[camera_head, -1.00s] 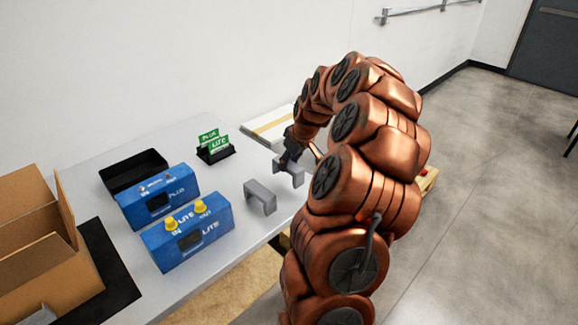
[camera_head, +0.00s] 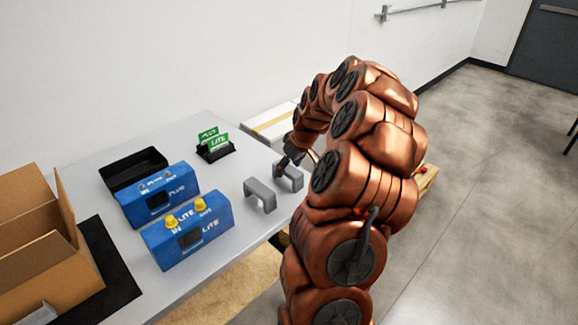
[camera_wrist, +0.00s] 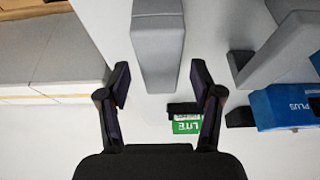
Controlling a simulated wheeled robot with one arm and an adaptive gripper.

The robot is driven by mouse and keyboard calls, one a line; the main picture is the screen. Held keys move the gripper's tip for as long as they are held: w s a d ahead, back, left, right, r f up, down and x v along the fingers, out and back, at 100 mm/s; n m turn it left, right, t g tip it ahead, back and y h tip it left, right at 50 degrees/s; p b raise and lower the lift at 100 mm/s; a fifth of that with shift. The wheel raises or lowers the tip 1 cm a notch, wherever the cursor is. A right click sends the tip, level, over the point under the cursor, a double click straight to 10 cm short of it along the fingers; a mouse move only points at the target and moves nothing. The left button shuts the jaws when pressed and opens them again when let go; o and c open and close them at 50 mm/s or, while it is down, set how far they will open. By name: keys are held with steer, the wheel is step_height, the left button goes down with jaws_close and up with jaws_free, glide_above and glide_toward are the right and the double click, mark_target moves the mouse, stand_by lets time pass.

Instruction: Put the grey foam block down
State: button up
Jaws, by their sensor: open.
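One grey foam block (camera_head: 289,178), bridge-shaped, stands on the light table near its right edge, below my gripper (camera_head: 291,160). In the wrist view, my gripper (camera_wrist: 159,82) is open. The same block (camera_wrist: 158,50) lies between and beyond its two fingers, with a gap on each side. A second grey foam block (camera_head: 261,194) of the same shape stands on the table just to the left; it also shows in the wrist view (camera_wrist: 285,50). My arm hides part of the table's right end.
Two blue analyser boxes (camera_head: 188,232), (camera_head: 160,196), a black tray (camera_head: 134,168) and green cards in a black holder (camera_head: 215,150) stand further left. An open cardboard box (camera_head: 40,240) is at far left. White boxes (camera_head: 268,124) lie behind the table. Bare table surrounds the blocks.

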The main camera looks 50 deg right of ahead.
steer(key=shift+r, duration=0.15)
steer(key=b+v, duration=0.2)
steer(key=v, duration=1)
steer(key=s+a+n+g+y, duration=0.1)
steer(key=s+a, duration=0.1)
steer(key=a, duration=1)
steer(key=s+a+n+g, duration=0.1)
steer(key=s+a, duration=0.1)
steer(key=a, duration=1.1)
steer(key=s+a+f+g, duration=0.1)
steer(key=s+a, duration=0.3)
steer(key=s, duration=0.3)
steer(key=s+a+f+m+g, duration=0.1)
steer(key=s+a+f, duration=0.1)
steer(key=s+a, duration=0.2)
steer(key=s+a+f+g+h, duration=0.1)
steer(key=s+a, duration=0.3)
steer(key=s, duration=0.6)
steer(key=shift+s+a+f+m+g, duration=0.2)
steer(key=shift+f+m+g, duration=0.2)
steer(key=shift+f+g, duration=0.25)
